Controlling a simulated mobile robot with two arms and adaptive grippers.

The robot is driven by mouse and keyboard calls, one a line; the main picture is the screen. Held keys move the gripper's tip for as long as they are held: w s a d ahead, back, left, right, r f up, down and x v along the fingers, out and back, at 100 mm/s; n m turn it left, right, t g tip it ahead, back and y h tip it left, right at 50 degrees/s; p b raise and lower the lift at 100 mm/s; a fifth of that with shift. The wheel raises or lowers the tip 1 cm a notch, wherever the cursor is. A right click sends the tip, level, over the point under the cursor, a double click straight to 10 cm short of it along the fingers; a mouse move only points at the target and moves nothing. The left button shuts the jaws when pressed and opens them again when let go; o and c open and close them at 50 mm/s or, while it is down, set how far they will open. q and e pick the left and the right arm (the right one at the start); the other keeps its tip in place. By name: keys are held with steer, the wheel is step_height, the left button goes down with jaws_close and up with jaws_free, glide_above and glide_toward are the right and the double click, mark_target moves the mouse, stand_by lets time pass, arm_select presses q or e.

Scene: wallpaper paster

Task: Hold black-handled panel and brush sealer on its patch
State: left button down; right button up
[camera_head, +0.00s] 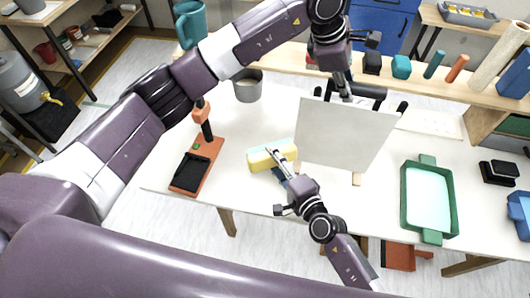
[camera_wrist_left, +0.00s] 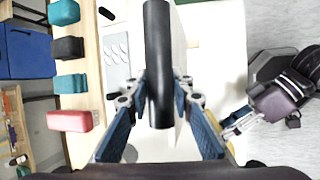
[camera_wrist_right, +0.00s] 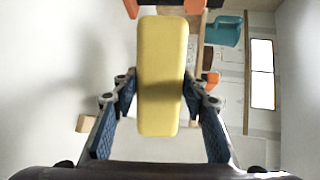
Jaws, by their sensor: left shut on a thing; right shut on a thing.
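A pale grey panel (camera_head: 345,135) stands upright above the table, its blank face toward the head camera. My left gripper (camera_head: 343,92) is behind its top edge, shut on the panel's black handle, which runs between the fingers in the left wrist view (camera_wrist_left: 158,60). My right gripper (camera_head: 283,166) is shut on a yellow block (camera_head: 262,160) with a pale blue-green top, just left of the panel. The yellow face fills the space between the fingers in the right wrist view (camera_wrist_right: 162,75). I see no distinct patch on the panel.
A green tray (camera_head: 406,205) with pale contents stands right of the panel. A grey pot (camera_head: 247,88) is at the back left. An orange stand (camera_head: 208,148) with a black pad is at the left.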

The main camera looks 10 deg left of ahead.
steer(key=d+f+m+t+h, duration=0.1)
steer(key=d+m+t+h, duration=0.1)
steer(key=d, duration=0.3)
steer(key=d+f+m+t+h, duration=0.2)
steer(key=d+h, duration=0.1)
steer(key=d, duration=0.3)
steer(key=s+d+f+m+t+h, duration=0.1)
steer(key=d+m+t+h, duration=0.1)
steer(key=d, duration=0.3)
steer(key=shift+d+f+h, duration=0.15)
steer(key=shift+d+h, duration=0.15)
steer(key=shift+h, duration=0.1)
steer(key=shift+s+d, duration=0.1)
steer(key=shift+d, duration=0.15)
steer(key=shift+s, duration=0.1)
steer(key=shift+w, duration=1.3)
steer(key=shift+w+d, duration=0.1)
steer(key=shift+w, duration=1.15)
steer(key=shift+r, duration=3.7)
